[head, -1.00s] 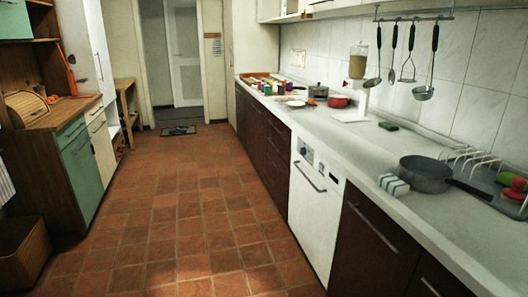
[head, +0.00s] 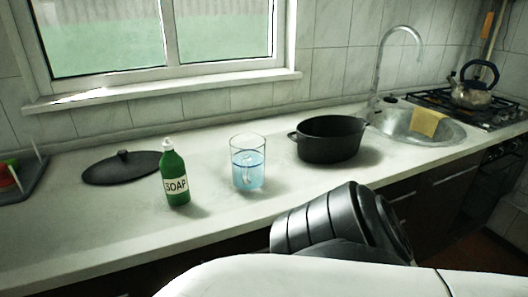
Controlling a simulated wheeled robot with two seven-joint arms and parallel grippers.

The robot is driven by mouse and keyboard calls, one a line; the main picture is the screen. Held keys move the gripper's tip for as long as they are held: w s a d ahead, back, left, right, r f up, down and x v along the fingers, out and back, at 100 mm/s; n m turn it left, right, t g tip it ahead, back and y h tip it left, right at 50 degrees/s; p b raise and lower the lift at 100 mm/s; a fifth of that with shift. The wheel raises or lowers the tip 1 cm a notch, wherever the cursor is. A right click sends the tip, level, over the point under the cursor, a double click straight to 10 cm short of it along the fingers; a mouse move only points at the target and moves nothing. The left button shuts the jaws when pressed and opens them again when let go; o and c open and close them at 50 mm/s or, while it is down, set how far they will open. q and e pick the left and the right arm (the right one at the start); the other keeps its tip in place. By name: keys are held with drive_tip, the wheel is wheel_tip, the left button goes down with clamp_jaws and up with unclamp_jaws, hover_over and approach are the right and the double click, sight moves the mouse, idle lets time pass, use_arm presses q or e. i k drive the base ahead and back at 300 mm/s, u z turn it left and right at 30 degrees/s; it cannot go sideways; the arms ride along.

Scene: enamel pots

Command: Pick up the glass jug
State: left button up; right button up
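The glass jug (head: 249,172) stands upright on the pale counter (head: 110,232) in the middle of the head view. It is clear, with light blue liquid in its lower part and what looks like a handle facing me. A green soap bottle (head: 175,180) with a white cap stands to its left, a little nearer to me. A black oval pot (head: 330,145) stands to its right and slightly farther back. Neither of my grippers shows in the head view, so their states are hidden.
A black lid (head: 122,168) lies at the left, behind the soap bottle. A sink (head: 395,122) with a yellow cloth (head: 427,121) and a tall faucet (head: 380,65) is to the right. A kettle (head: 474,88) sits on the stove. Bare counter lies in front of the jug.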

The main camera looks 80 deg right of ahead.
sight(248, 150)
drive_tip(key=z, duration=2.35)
